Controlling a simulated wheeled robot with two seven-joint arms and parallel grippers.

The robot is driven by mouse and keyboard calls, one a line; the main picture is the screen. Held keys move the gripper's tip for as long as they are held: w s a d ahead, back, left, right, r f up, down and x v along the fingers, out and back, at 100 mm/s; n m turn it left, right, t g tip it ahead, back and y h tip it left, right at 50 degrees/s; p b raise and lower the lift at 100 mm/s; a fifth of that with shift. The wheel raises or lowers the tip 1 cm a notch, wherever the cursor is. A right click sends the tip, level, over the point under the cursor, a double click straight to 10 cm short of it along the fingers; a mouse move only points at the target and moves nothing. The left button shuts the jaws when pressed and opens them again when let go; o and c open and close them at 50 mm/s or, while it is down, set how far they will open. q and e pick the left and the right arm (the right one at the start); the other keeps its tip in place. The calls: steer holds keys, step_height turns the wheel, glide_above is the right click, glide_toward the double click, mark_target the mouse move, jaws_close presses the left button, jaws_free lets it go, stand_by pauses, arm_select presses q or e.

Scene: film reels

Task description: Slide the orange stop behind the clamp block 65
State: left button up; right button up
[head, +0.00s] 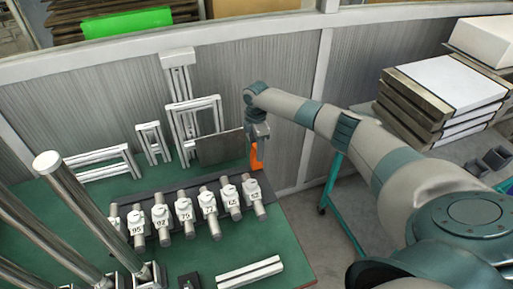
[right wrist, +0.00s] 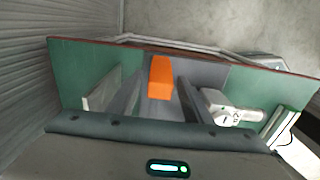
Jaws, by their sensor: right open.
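The orange stop (head: 256,158) stands at the right end of the dark rail, behind the row of clamp blocks. In the right wrist view the orange stop (right wrist: 160,77) sits on the dark strip. Clamp block 65 (head: 232,200) is a white-grey block on a round bar, second from the right in the row. The orange stop is behind and to the right of it. My right gripper (head: 258,138) is open, just above the orange stop; its fingertips are hard to make out, and I cannot tell whether they touch it. My left gripper is not in view.
Other numbered blocks stand left of 65, and one (head: 254,190) stands to its right. A dark plate (head: 218,148) and aluminium frames (head: 195,120) stand behind the rail. Steel posts (head: 85,205) rise at left.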

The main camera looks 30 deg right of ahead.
jaws_close()
steer(key=w+a, duration=0.3)
steer(key=a, duration=1.1)
steer(key=shift+w, duration=0.25)
steer(key=shift+r, duration=0.1)
jaws_free()
